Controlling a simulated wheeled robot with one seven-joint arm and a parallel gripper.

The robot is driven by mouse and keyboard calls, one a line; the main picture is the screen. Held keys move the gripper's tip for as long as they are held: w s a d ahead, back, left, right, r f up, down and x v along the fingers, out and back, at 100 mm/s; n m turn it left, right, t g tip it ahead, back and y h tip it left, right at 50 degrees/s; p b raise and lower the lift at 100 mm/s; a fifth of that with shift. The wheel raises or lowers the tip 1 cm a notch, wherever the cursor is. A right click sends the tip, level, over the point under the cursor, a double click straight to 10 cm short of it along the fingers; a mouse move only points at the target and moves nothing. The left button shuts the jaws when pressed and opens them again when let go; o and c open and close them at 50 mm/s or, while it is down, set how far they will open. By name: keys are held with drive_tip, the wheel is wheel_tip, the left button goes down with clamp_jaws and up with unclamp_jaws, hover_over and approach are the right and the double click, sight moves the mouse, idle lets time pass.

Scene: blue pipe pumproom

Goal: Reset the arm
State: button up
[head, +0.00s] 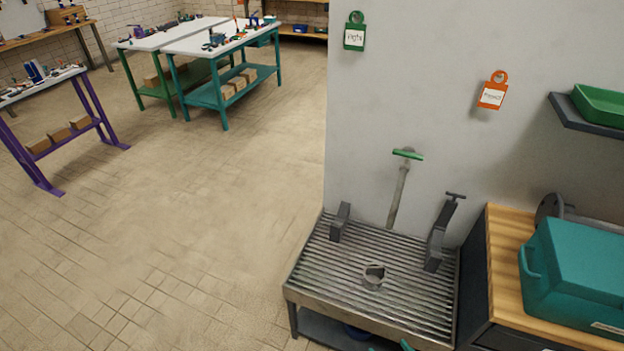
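Neither my arm nor my gripper can be made out in the head view. Small teal-green bits show at the bottom edge, in front of the slatted metal bench (330,285); what they belong to is cut off. The bench stands against a pale wall (430,90). A grey pipe with a green handle (408,154) rises behind the bench.
A wooden-topped cabinet (507,270) with a teal case (575,270) stands at the right. A shelf with a green tray (600,103) juts from the wall above. Green and orange tags hang there. Worktables (215,40) stand far left. The tiled floor (190,220) is clear.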

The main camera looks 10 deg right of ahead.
drive_tip(key=s+a+f+m+g+h, duration=0.15)
drive_tip(key=s+a, duration=0.25)
drive_tip(key=a, duration=0.4)
drive_tip(key=s+a+f+m+g+h, duration=0.15)
drive_tip(key=s+a, duration=0.25)
drive_tip(key=a, duration=0.4)
drive_tip(key=s+a+r+t, duration=0.2)
drive_tip(key=s+a+r, duration=0.1)
drive_tip(key=r, duration=0.5)
drive_tip(key=s+a+r+n+t+y, duration=0.1)
drive_tip(key=s+a+r+t, duration=0.1)
drive_tip(key=a+r, duration=0.3)
drive_tip(key=s+a+r+n+t, duration=0.1)
drive_tip(key=s+a+r, duration=0.3)
drive_tip(key=r, duration=0.9)
drive_tip(key=shift+s+a+t, duration=0.4)
drive_tip(key=shift+s, duration=0.2)
